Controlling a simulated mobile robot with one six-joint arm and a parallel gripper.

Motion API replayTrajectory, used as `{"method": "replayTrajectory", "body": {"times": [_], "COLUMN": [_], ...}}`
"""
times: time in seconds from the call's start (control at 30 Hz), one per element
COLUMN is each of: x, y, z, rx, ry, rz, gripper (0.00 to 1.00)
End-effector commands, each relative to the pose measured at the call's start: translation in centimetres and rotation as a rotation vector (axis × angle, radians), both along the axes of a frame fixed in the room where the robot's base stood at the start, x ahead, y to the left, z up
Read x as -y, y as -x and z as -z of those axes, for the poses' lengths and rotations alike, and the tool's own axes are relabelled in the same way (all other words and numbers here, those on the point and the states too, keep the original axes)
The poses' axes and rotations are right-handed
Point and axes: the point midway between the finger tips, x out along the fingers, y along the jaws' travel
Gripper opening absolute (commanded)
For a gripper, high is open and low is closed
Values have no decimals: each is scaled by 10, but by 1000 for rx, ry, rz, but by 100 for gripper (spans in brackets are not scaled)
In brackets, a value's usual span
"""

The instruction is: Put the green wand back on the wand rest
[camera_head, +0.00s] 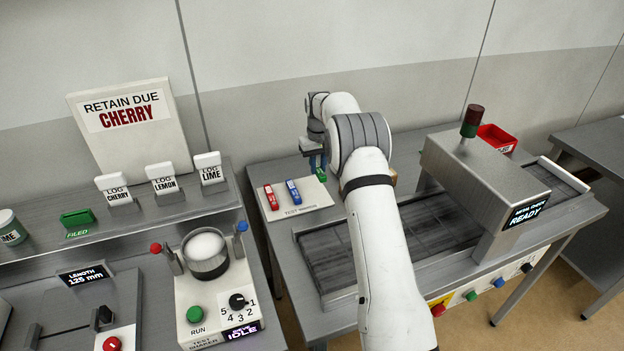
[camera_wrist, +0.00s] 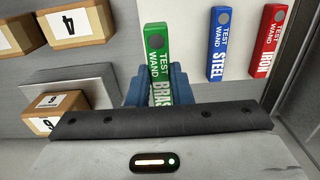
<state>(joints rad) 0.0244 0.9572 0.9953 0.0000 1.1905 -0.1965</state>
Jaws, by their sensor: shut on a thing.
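The green wand (camera_wrist: 157,50), marked TEST WAND BRASS, is between the blue fingers of my gripper (camera_wrist: 155,90) in the wrist view. In the head view the green wand (camera_head: 321,175) shows just below my gripper (camera_head: 316,160), partly hidden by it. The white wand rest (camera_head: 313,197) lies under and beside it, with the red IRON wand (camera_head: 271,197) and the blue STEEL wand (camera_head: 293,192) on it. The green wand is over the right part of the rest. I cannot tell whether it touches the rest.
Numbered cardboard boxes (camera_wrist: 75,24) stand left of the rest in the wrist view. A conveyor (camera_head: 345,258) with a metal hood (camera_head: 485,185) reading READY is at right. A test shaker (camera_head: 215,290) and the log tags (camera_head: 163,178) are at left.

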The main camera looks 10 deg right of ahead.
Motion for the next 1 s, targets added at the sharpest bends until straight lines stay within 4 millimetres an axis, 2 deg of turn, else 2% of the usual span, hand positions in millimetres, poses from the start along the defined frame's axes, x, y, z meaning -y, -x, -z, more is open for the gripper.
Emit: {"method": "replayTrajectory", "body": {"times": [0.13,0.27,0.5,0.87,0.9,1.0], "x": [-9,-12,-14,-15,-15,-15], "y": [0,0,0,0,0,0], "z": [19,29,59,67,67,66], "rx": [-1,1,0,2,2,2], "ry": [0,0,0,0,0,0], "rz": [-13,-18,-21,-22,-22,-22], "gripper": [0,0,0,0,20,28]}}
